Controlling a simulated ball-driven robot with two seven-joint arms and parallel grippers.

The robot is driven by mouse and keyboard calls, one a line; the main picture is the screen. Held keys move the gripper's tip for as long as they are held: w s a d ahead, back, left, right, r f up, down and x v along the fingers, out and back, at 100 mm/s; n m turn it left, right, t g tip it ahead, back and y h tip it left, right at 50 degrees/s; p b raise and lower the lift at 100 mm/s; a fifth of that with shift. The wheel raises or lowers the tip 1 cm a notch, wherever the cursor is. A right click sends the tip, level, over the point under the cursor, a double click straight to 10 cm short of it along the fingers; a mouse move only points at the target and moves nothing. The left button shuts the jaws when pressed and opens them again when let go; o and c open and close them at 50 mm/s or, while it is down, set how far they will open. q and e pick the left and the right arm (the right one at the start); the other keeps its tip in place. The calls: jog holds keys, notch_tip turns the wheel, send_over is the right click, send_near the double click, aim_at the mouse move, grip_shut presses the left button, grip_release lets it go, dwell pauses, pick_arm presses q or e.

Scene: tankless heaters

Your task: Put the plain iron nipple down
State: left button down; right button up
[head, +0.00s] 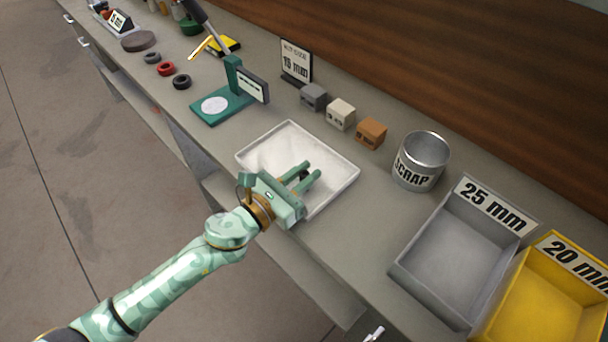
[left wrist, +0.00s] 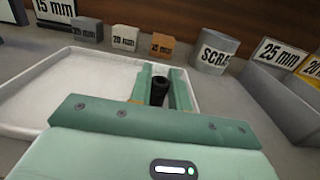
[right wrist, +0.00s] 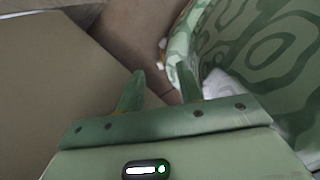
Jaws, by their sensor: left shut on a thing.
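The plain iron nipple (left wrist: 158,91) is a short dark tube with its open end showing between my left fingers in the left wrist view. My left gripper (head: 311,171) is shut on it and is over the right part of the white tray (head: 262,140) in the head view. The fingers hide most of the nipple in the head view. I cannot tell if it touches the tray. My right gripper (right wrist: 158,84) has its fingers apart with nothing between them, away from the tray.
Behind the tray stand grey (head: 314,96), white (head: 341,113) and orange (head: 371,132) blocks. The scrap can (head: 418,162), grey 25 mm bin (head: 452,262) and yellow 20 mm bin (head: 540,300) are to the right. A green stand (head: 228,106) is at the left.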

pick_arm(q)
jog(key=shift+s+f, duration=0.1)
jog(key=c, duration=1.3)
grip_release()
jog(key=shift+r, duration=0.2)
